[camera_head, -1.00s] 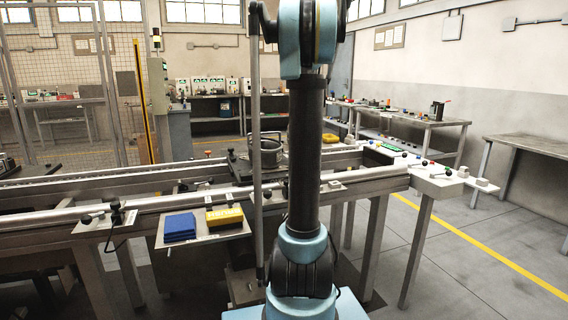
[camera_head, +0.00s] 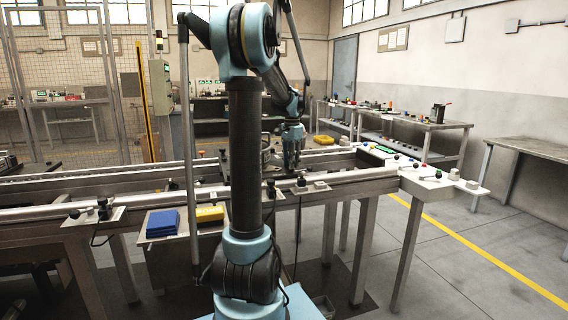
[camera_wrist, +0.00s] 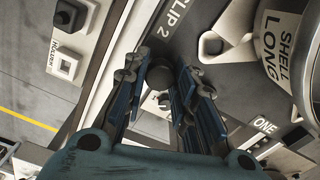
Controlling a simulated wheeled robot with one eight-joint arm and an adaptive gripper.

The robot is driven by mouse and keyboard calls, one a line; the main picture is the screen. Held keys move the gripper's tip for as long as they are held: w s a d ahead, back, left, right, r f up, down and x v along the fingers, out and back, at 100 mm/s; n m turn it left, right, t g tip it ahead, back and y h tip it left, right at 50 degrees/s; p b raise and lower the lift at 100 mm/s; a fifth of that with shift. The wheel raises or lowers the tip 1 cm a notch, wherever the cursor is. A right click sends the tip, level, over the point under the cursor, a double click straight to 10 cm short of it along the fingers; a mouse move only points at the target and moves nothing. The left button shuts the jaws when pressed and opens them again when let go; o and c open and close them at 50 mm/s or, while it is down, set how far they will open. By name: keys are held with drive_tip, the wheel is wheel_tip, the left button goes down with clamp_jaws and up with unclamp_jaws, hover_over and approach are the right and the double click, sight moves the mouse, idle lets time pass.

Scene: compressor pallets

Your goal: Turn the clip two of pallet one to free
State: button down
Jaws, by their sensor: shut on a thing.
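My gripper (camera_wrist: 165,85) is shut on a dark round knob (camera_wrist: 159,75), which sits between its two fingers. The "CLIP 2" label (camera_wrist: 178,18) is printed beside it on the dark plate of pallet one, which also carries the "ONE" label (camera_wrist: 263,125). The clip's arm under the knob is mostly hidden by the fingers. A light part marked "SHELL LONG" (camera_wrist: 283,42) stands on the pallet to the right. In the head view my gripper (camera_head: 292,166) points down over the pallet on the conveyor; the clip is too small to make out there.
The conveyor rail (camera_head: 345,181) runs along the near side. A blue stack (camera_head: 162,223) and a yellow box (camera_head: 209,214) lie on a side shelf. Floor is open at right.

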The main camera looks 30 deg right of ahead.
drive_tip(key=shift+w, duration=0.15)
drive_tip(key=c, duration=1.3)
unclamp_jaws()
drive_tip(key=shift+r, duration=0.15)
wheel_tip(320, 180, up, 12)
drive_tip(key=shift+f, duration=0.15)
